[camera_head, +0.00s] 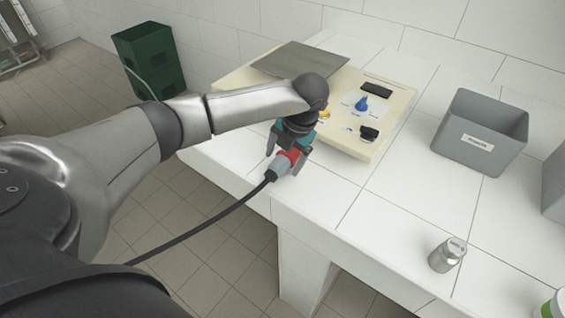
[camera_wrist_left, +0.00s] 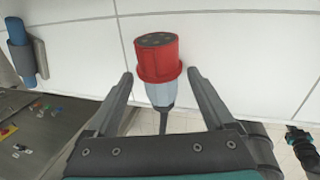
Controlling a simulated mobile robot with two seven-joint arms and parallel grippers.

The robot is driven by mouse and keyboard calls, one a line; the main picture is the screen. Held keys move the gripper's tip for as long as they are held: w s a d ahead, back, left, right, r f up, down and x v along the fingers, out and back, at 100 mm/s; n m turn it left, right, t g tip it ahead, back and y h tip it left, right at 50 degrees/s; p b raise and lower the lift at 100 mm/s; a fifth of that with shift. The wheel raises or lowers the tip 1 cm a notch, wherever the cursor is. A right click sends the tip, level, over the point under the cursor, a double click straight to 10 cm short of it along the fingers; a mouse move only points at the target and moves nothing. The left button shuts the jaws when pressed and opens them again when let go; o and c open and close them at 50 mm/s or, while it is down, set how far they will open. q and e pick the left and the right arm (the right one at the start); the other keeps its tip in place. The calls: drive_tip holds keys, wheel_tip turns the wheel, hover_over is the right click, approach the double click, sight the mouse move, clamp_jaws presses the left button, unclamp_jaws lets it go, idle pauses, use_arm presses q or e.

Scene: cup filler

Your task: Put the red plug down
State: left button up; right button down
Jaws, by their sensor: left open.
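The red plug (camera_head: 290,158) has a grey body and a black cable and is at the near edge of the white tiled table (camera_head: 345,205). In the left wrist view, the red plug (camera_wrist_left: 158,55) has its red collar and face over the white tiles. My left gripper (camera_head: 285,159) is open around the plug. In the left wrist view, the left gripper (camera_wrist_left: 160,75) has one finger on each side of the plug, with gaps visible. The cable runs off past the table edge. I cannot tell whether the plug rests on the tiles.
A cream board (camera_head: 395,112) behind the gripper holds a blue piece (camera_head: 362,104) and black parts. A grey bin (camera_head: 480,135) and a metal canister (camera_head: 447,254) stand to the right. Tiles between board and canister are clear. A green crate (camera_head: 150,60) stands on the floor.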

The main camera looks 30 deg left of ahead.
use_arm(q)
drive_tip(key=shift+c, duration=0.4)
clamp_jaws()
idle(0.4)
drive_tip(key=shift+r, duration=0.1)
